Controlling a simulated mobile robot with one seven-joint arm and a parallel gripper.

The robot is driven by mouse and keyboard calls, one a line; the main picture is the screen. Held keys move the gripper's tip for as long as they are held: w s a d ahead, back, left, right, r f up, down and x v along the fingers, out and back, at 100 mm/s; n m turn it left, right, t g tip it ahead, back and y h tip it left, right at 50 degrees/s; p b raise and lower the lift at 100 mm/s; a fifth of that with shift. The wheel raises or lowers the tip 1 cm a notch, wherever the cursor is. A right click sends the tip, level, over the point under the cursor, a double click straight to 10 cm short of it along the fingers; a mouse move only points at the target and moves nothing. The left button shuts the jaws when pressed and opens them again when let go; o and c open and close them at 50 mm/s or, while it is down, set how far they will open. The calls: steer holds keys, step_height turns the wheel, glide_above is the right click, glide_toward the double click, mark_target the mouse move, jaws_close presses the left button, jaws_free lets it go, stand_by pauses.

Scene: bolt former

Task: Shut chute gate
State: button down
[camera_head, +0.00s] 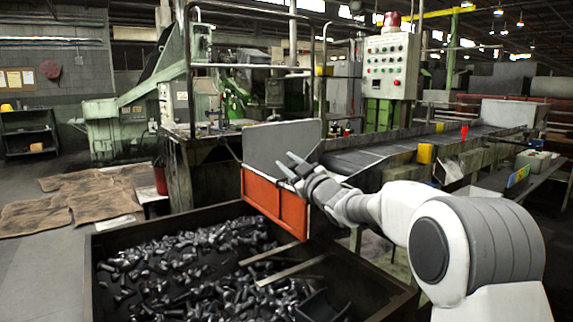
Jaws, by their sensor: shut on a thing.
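The chute gate appears to be the orange panel (262,194), which stands over the far right edge of the bolt bin. An upright grey plate (268,143) rises just behind its top edge. My gripper (287,165) reaches in from the right at the panel's top edge, in front of the grey plate. Its two fingers point up and left, with a narrow gap between them. It is shut on the gate's top edge, though the exact contact is hard to see. My wrist covers the panel's upper right part.
A dark metal bin (93,262) full of loose bolts (185,265) lies in front of the panel. A conveyor (375,155) runs back to the right. A control box (388,68) and green machine (120,125) stand behind. Floor at left holds brown mats (75,207).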

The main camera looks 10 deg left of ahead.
steer(key=shift+s+a+f+n, duration=0.15)
steer(key=shift+a+f+n, duration=0.05)
steer(key=shift+f+n, duration=0.15)
stand_by(0.4)
steer(key=c, duration=0.6)
jaws_free()
steer(key=shift+r, duration=0.1)
steer(key=shift+d+r, duration=0.1)
steer(key=shift+s+d, duration=0.35)
steer(key=shift+d, duration=0.05)
steer(key=p+v, duration=0.1)
steer(key=v, duration=1.5)
steer(key=shift+s+d, duration=0.1)
steer(key=shift+d, duration=0.05)
